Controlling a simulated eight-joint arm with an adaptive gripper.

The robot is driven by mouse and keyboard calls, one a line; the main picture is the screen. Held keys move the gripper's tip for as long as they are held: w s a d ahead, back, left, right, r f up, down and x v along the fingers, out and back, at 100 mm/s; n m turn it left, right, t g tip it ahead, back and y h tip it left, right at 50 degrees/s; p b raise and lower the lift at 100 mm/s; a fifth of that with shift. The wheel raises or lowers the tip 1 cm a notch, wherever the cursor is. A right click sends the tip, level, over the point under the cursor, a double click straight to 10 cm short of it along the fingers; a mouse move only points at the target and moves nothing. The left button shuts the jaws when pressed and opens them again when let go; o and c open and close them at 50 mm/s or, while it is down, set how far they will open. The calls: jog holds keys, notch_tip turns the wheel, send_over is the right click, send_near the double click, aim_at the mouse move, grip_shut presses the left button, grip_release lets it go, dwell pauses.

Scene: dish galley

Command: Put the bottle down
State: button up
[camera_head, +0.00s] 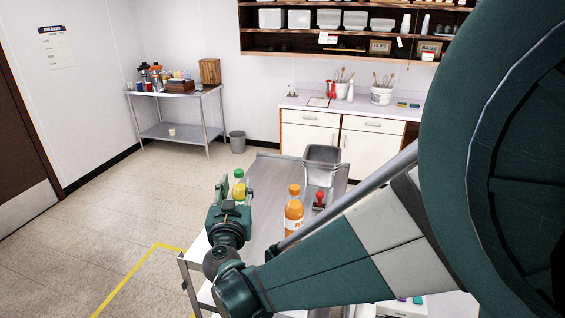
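A bottle with a green cap and yellow-green contents (239,189) shows between the fingers of my gripper (234,187), at the left edge of the steel table (268,178). The gripper looks closed around it. The gripper body hides the bottle's lower part, so I cannot tell whether its base touches the table. A second bottle, orange with an orange cap and a white label (294,214), stands upright on the table to the right of my gripper, apart from it.
A steel pan (322,165) sits at the table's far end, with a small red-topped item (319,200) in front of it. My arm covers the table's near right. Bare tabletop lies between gripper and pan. A loaded side table (178,92) stands back left.

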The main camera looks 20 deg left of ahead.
jog(key=shift+v, duration=2.15)
jog(key=shift+o, duration=0.5)
jog(key=shift+r, duration=0.1)
